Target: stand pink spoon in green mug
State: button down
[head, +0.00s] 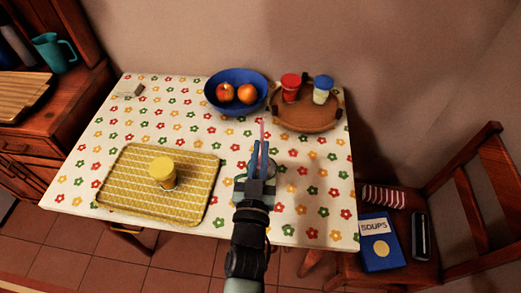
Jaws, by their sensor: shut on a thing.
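My gripper (260,147) is over the front middle of the table, its blue fingers pointing toward the back. It is shut on the pink spoon (262,129), whose thin pink length sticks out beyond the fingertips. A grey-green rounded shape (284,169) shows partly from behind the gripper on its right; it may be the green mug, but my gripper hides most of it. I cannot tell whether the spoon's lower end is inside it or above it.
A yellow tray (120,190) with a yellow-lidded jar (162,170) lies left. A blue bowl (211,96) of fruit and a round brown tray (305,118) with red-lidded and blue-lidded jars stand at the back. A chair (455,195) stands right. The table's front right is clear.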

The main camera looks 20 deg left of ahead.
jog(key=shift+f+b, duration=1.85)
jog(key=shift+f, duration=0.45)
jog(key=c, duration=0.9)
grip_release()
jog(key=b+v, duration=0.1)
jog(key=v, duration=1.2)
jog(key=shift+w, duration=0.1)
